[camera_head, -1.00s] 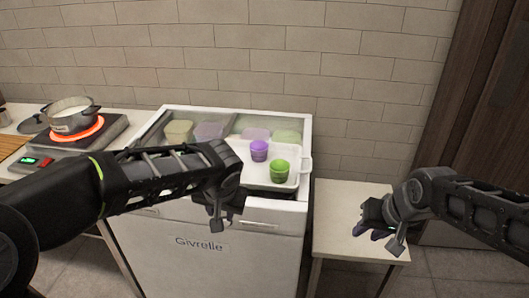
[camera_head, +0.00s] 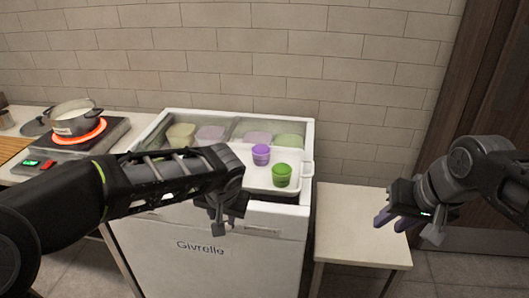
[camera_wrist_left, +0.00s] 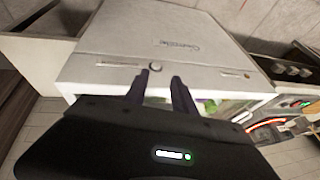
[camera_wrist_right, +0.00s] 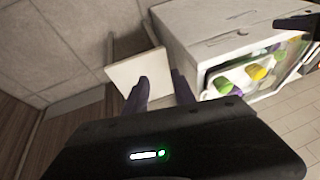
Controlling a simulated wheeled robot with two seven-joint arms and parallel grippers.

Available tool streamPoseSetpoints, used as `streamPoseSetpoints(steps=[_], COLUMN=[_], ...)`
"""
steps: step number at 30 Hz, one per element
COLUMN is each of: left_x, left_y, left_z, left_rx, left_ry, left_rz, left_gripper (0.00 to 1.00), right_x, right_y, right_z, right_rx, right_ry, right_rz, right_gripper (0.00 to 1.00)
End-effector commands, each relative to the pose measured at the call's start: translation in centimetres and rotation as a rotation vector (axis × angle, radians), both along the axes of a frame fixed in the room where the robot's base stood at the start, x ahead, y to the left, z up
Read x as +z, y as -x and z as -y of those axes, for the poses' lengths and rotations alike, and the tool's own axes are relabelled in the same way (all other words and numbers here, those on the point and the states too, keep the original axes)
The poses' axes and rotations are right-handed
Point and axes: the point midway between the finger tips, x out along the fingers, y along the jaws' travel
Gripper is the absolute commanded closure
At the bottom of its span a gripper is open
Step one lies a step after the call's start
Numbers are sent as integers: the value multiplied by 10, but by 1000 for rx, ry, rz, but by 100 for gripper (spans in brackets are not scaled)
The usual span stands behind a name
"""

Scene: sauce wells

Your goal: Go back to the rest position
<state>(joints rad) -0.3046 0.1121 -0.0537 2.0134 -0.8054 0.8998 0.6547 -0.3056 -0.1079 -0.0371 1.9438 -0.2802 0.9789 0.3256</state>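My left gripper (camera_head: 224,212) hangs in front of the freezer's front edge, its fingers mostly hidden in the head view. In the left wrist view (camera_wrist_left: 161,74) its two fingers stand apart with nothing between them. My right gripper (camera_head: 392,219) is over the right part of the small side table, fingers apart. In the right wrist view (camera_wrist_right: 160,77) it is also empty. A purple cup (camera_head: 261,154) and a green cup (camera_head: 282,174) stand upright on a white tray (camera_head: 256,181) on the freezer, clear of both grippers.
The white freezer (camera_head: 200,262) holds several pastel tubs under its glass. A pot (camera_head: 75,120) sits on a glowing burner (camera_head: 88,136) at the left. The side table (camera_head: 350,240) is bare. A tiled wall stands behind.

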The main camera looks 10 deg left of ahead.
Motion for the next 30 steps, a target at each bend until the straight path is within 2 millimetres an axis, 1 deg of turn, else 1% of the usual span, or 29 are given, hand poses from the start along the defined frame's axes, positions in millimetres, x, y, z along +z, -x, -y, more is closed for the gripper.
streamPoseSetpoints(steps=[1,3,6,16,18,20,22,23,24,26,27,29,30], left_x=[0,0,0,0,1,2,1,-1,-5,-24,-43,-78,-101], left_y=[0,0,0,0,-3,-9,-16,-18,-20,-20,-17,-9,-2], left_z=[0,0,0,0,3,11,27,37,53,83,103,128,140], left_rx=[0,0,0,-5,-33,-70,-130,-161,-208,-281,-321,-358,-364], left_ry=[0,0,0,-2,-1,16,59,85,125,195,248,327,374], left_rz=[0,0,0,-1,8,28,59,75,94,106,107,100,93], left_gripper=[69,69,69,69,69,69,69,69,69,69,69,69,69], right_x=[6,11,15,15,17,22,26,28,27,10,-11,-56,-88], right_y=[2,5,7,7,3,-6,-19,-24,-33,-47,-55,-65,-67], right_z=[1,2,3,3,2,-2,-10,-14,-23,-43,-56,-72,-80], right_rx=[0,0,0,3,13,23,39,48,65,95,111,125,126], right_ry=[-1,0,0,1,0,-12,-34,-46,-64,-88,-103,-122,-132], right_rz=[1,0,-1,0,20,61,130,164,211,259,277,283,276], right_gripper=[69,69,69,69,69,69,69,69,69,69,69,69,69])
